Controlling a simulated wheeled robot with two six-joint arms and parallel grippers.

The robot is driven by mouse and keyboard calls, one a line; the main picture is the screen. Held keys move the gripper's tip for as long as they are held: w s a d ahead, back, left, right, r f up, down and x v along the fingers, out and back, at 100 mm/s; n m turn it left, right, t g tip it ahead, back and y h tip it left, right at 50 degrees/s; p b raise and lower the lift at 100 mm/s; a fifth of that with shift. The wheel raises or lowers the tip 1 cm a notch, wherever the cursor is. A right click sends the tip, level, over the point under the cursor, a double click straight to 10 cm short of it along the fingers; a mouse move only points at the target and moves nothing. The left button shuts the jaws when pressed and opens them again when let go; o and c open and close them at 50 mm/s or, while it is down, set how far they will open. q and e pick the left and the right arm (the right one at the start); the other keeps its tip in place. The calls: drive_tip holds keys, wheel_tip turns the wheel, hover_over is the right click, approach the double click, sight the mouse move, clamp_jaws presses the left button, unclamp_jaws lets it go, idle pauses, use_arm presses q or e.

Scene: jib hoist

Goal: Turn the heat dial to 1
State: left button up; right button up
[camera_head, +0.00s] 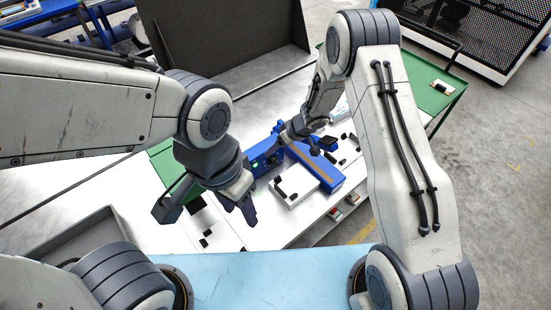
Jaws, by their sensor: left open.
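I cannot single out the heat dial or read any numbers at this size. A white box (296,192) with small black parts on it lies on the white worktop, beside a blue unit (328,180) with a brown strip along its top. My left gripper (208,211) is open and empty, its two dark fingers spread above the worktop, left of the white box. My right gripper (305,140) is over the back end of the blue unit. It is small and partly merged with dark parts there, so its jaws are unclear.
The white worktop (152,228) holds several small black pieces near my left gripper. A grey tray (85,232) stands at the left. A dark upright panel (225,40) stands at the back. A green surface (428,92) lies at the right.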

sight(275, 161)
drive_tip(key=shift+g+h, duration=0.3)
drive_tip(key=f, duration=0.3)
drive_tip(key=w+f+p, duration=0.1)
drive_tip(key=f, duration=0.2)
drive_tip(key=w+f+p, duration=0.1)
drive_tip(key=f, duration=0.3)
drive_tip(key=shift+a, duration=0.3)
clamp_jaws()
